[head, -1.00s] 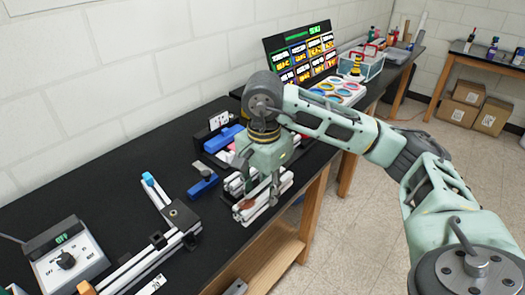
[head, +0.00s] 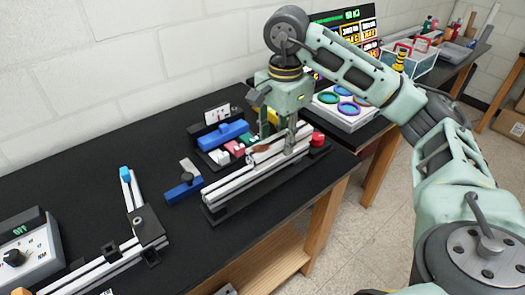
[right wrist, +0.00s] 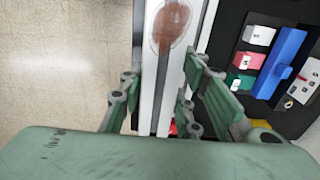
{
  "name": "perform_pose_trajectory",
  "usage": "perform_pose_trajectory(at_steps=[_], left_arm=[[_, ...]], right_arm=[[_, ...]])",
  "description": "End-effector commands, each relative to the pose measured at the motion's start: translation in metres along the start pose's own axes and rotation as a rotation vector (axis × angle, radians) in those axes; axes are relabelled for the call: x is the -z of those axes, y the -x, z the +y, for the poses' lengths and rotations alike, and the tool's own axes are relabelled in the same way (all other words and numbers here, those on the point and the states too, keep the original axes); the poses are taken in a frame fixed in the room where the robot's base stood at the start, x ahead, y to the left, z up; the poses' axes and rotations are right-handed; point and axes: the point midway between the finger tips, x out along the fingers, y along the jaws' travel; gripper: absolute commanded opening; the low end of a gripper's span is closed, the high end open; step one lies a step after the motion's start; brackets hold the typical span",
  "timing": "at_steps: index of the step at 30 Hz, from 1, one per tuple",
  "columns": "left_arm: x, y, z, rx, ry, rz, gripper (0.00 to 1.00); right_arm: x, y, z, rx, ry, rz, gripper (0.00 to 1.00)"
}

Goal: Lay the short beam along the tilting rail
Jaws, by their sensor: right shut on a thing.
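The same beam (right wrist: 155,80) runs between the fingers in the right wrist view. It lies over or among other white rails on a black stand (head: 218,216); I cannot tell whether it is clear of them. To the left, a white rail with a blue end (head: 126,174) meets a dark block (head: 148,228), joined to a longer rail (head: 85,276); this may be the tilting rail. My left gripper is out of view.
A blue clamp-like piece (head: 184,188) lies left of the stand. Behind it is a tray with a blue bar (head: 222,136) and small coloured blocks. A control box (head: 18,255) sits at the left. A red knob (head: 318,138) is at the stand's right end. The rear-left bench is bare.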

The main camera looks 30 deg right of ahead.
Motion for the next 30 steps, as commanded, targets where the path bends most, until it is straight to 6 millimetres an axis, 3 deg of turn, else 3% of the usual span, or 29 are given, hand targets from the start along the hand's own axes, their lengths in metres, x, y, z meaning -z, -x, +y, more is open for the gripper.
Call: perform_pose_trajectory(at_steps=[6, 10, 21, 30], left_arm=[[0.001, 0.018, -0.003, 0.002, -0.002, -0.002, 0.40], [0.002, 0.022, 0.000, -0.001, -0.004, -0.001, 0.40], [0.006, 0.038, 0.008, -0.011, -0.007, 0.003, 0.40], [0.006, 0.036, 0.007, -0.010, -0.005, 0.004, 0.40]], right_arm=[[-0.005, -0.023, -0.046, -0.002, -0.001, -0.001, 0.00], [-0.006, -0.033, -0.060, 0.000, -0.001, 0.000, 0.00], [-0.005, -0.073, -0.062, -0.001, -0.001, 0.003, 0.00], [-0.006, -0.077, -0.063, 0.002, -0.001, 0.002, 0.00]])
